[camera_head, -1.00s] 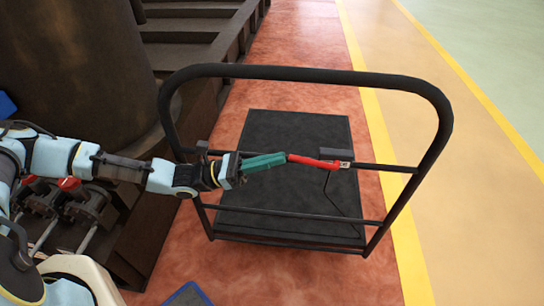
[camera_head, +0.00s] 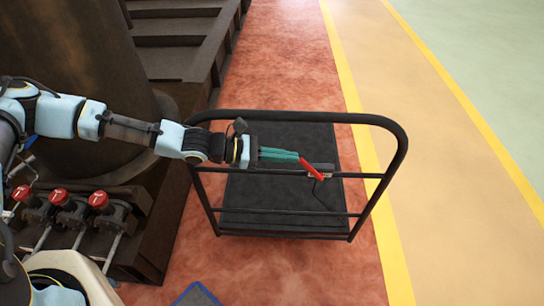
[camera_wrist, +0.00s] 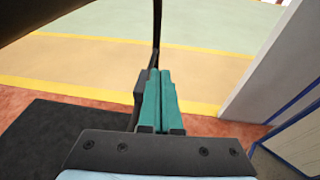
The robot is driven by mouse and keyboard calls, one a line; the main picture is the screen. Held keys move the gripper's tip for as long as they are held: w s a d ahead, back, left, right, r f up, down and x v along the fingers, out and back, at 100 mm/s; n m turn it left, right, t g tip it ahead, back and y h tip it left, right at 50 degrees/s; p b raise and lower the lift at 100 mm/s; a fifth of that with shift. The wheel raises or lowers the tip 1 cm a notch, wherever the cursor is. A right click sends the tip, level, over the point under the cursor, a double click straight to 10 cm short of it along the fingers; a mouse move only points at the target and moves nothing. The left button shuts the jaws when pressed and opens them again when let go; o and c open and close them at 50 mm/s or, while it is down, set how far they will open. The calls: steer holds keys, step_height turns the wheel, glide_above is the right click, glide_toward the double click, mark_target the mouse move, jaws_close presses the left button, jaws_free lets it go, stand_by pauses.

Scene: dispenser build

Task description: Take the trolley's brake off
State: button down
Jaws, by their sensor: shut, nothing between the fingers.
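The trolley (camera_head: 375,122) is a black tubular handle frame above a dark flat deck (camera_head: 245,200). A red brake lever (camera_head: 312,168) sits on the frame's middle crossbar. It slants from upper left down to a small pale fitting at the bar, and a thin dark cable hangs below. My gripper (camera_head: 298,156) reaches in from the left over the frame. Its teal fingers are shut and empty, with their tips at the lever's upper end; I cannot tell whether they touch. In the wrist view the fingers (camera_wrist: 153,75) point away, and the red lever does not show.
Dark steelwork and a large brown cylinder (camera_head: 75,45) stand at the left. Several red-capped valves (camera_head: 60,197) are below my arm. Open floor with yellow lines (camera_head: 360,130) lies right of the trolley. A pale panel (camera_wrist: 270,70) stands right in the wrist view.

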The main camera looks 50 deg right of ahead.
mark_target(308, 167)
steer(key=s+d+r+p, duration=0.1)
steer(key=s, duration=0.1)
steer(key=s+d+r+p, duration=0.1)
steer(key=s+d+r, duration=0.1)
steer(key=shift+s+d+r, duration=0.2)
steer(key=shift+s+r, duration=0.1)
steer(key=shift+s+d+r+p, duration=0.1)
steer(key=shift+s+d+p, duration=0.2)
stand_by(1.1)
